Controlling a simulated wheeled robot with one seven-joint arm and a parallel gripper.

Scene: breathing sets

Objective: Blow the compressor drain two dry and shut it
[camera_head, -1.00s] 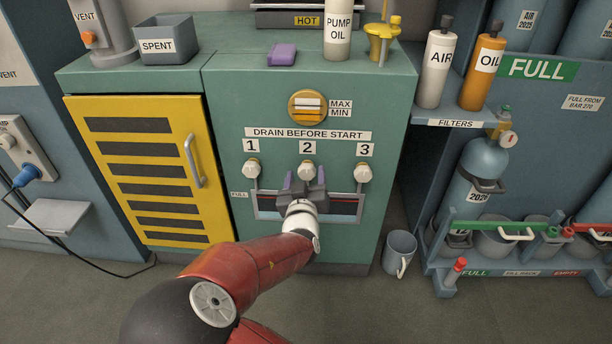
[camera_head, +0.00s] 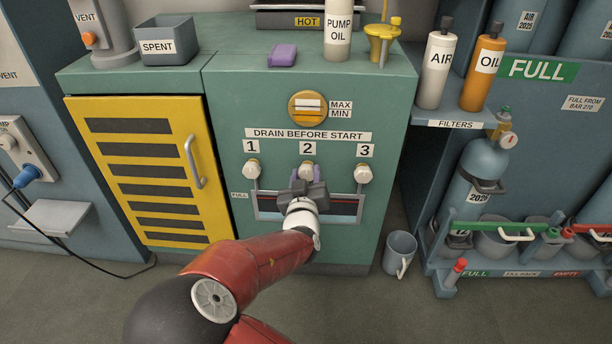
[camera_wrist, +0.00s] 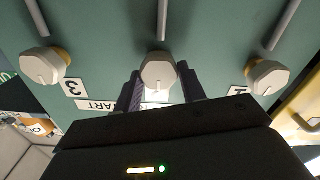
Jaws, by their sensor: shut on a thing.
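The compressor drain two (camera_head: 306,169) is a pale faceted knob under the number 2 on the green cabinet front. My gripper (camera_head: 307,180) is in front of it, shut on the knob. In the wrist view the knob (camera_wrist: 158,71) sits between my two purple fingers (camera_wrist: 160,88). Drain one (camera_head: 251,168) and drain three (camera_head: 362,172) are similar knobs on either side, apart from my gripper. A pipe runs down from each drain. The drain two outlet is hidden behind my gripper in the head view.
A catch window marked FULL (camera_head: 268,203) lies below the drains, partly covered by my wrist. A yellow louvred door (camera_head: 150,170) with a handle is to the left. A grey mug (camera_head: 399,252) stands on the floor at right, near the bottle rack (camera_head: 450,240).

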